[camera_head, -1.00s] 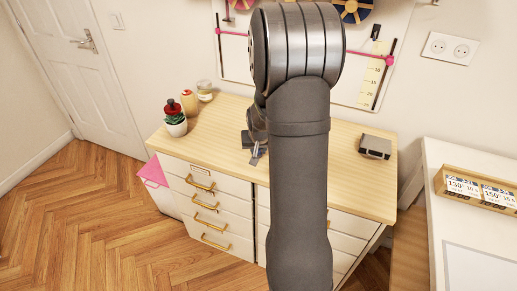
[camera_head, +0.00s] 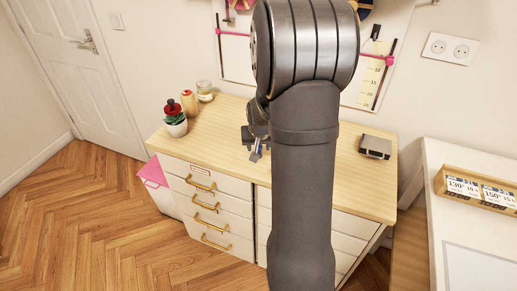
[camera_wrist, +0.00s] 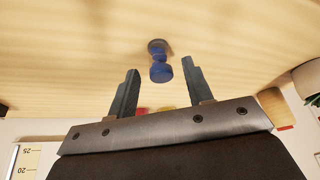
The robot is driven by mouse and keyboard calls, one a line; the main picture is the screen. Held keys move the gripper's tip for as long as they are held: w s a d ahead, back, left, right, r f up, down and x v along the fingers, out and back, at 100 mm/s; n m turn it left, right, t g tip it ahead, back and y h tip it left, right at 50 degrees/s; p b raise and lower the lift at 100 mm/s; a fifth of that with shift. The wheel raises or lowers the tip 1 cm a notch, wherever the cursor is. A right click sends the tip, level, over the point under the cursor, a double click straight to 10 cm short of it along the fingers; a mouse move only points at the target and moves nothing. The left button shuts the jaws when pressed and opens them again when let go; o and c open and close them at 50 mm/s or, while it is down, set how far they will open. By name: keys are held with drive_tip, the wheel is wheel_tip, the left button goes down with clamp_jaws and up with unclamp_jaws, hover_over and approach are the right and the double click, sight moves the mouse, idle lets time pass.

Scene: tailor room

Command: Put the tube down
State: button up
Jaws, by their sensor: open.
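A small blue object (camera_wrist: 161,72) with a grey end, which may be the tube, is on the pale wooden top in the wrist view. It shows in the gap between the fingertips, with bare space on both sides, and neither finger appears to touch it. My gripper (camera_wrist: 160,66) is open. In the head view my gripper (camera_head: 254,150) is low over the front middle of the wooden dresser top (camera_head: 222,135), partly hidden by my arm. I cannot make out the blue object in the head view.
A potted succulent (camera_head: 176,124), a yellow bottle-like thing (camera_head: 189,103) and a glass jar (camera_head: 205,91) stand at the dresser's left. A grey box (camera_head: 375,147) sits at its right. A white table (camera_head: 450,210) is farther right. The dresser's left middle is clear.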

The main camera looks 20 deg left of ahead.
drive_tip(key=v, duration=0.9)
drive_tip(key=shift+f, duration=0.1)
drive_tip(key=x, duration=1.2)
idle(0.4)
